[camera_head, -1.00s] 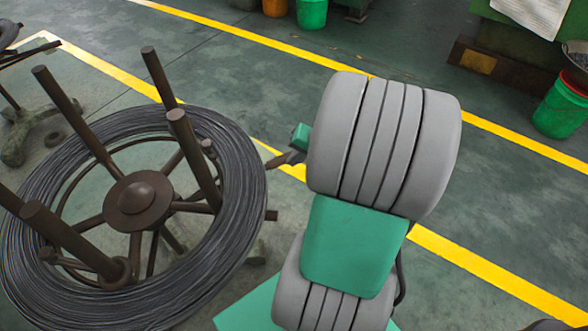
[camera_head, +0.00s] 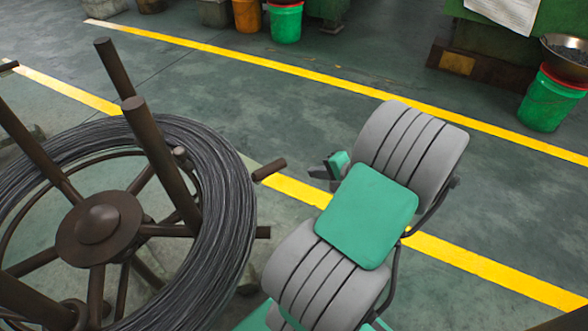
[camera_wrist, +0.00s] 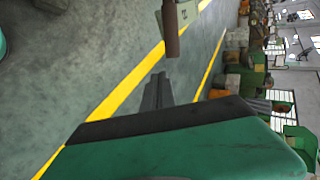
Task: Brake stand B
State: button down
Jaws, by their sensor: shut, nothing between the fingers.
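The wire stand (camera_head: 100,225) is a dark brown spoked reel with upright posts, at the left of the head view. A large coil of grey wire (camera_head: 225,215) lies around the posts. A short brown bar like a lever handle (camera_head: 270,169) sticks out past the coil's right edge. A brown bar also shows at the top of the wrist view (camera_wrist: 171,28). My gripper (camera_head: 314,172) is shut and empty, just right of the bar and apart from it. In the wrist view its fingers (camera_wrist: 160,77) point up toward the bar's lower end, with a small gap.
A pale plate with dark marks (camera_wrist: 187,12) shows beside the bar. Yellow floor lines (camera_head: 460,255) cross open grey floor. A green bucket (camera_head: 550,100), a metal bowl and a green machine stand at the back right. More buckets (camera_head: 286,22) stand at the back.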

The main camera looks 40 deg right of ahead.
jog(key=w+r+b+x, duration=0.1)
jog(key=b+x, duration=0.2)
jog(key=x, duration=0.6)
jog(key=shift+w+b, duration=0.2)
jog(key=shift+b, duration=0.1)
jog(key=shift+r, duration=0.15)
